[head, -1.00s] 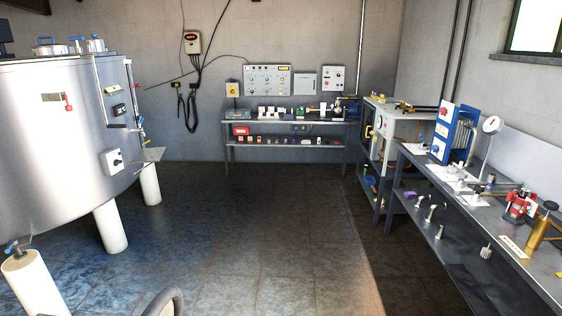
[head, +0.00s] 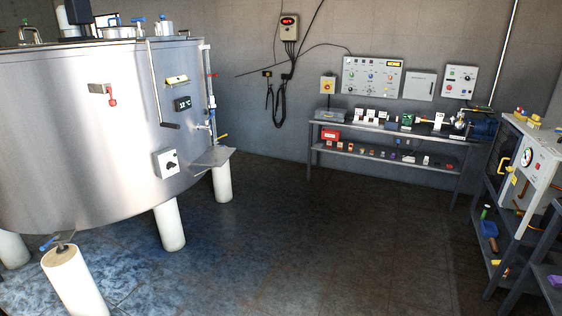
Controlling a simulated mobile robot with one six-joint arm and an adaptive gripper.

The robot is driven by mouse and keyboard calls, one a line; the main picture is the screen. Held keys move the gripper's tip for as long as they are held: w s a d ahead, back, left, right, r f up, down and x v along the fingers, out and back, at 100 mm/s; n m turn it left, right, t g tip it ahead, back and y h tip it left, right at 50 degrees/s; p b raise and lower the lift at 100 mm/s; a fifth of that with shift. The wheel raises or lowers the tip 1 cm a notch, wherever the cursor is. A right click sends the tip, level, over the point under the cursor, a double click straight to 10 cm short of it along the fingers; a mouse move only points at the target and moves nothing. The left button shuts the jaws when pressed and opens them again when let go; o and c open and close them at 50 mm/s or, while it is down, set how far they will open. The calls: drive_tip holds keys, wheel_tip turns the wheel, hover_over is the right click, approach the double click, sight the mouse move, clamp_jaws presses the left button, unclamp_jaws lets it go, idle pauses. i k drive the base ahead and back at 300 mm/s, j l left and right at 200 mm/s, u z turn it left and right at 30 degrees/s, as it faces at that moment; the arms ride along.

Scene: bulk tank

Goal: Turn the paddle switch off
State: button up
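No thing in the head view can be told for sure as the paddle switch. A white switch box with a black knob (head: 166,163) is on the lower right side of the steel tank (head: 75,150). A yellow box with a red knob (head: 327,84) is on the back wall, left of a grey control panel (head: 372,77). Small devices stand in a row on the back bench (head: 450,134), too small to tell apart. The settings of the knobs are too small to read. My gripper is not in view.
The tank stands on white legs (head: 168,226) at the left. A white roll-like post (head: 75,280) is at the front left. A shelf unit with a gauge panel (head: 540,165) stands at the right. The tiled floor (head: 320,240) between them is clear.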

sight(170, 165)
drive_tip(key=i+u, duration=0.45)
drive_tip(key=i+l+u, duration=0.2)
drive_tip(key=u, duration=0.2)
drive_tip(key=i+l+u, duration=0.3)
drive_tip(key=u, duration=0.15)
drive_tip(key=i+l+u, duration=0.25)
drive_tip(key=i+l, duration=0.25)
drive_tip(key=i, duration=0.25)
drive_tip(key=i+l+u, duration=0.25)
drive_tip(key=i+l, duration=0.35)
drive_tip(key=i+j+u, duration=0.35)
drive_tip(key=i+j, duration=0.3)
drive_tip(key=i, duration=0.15)
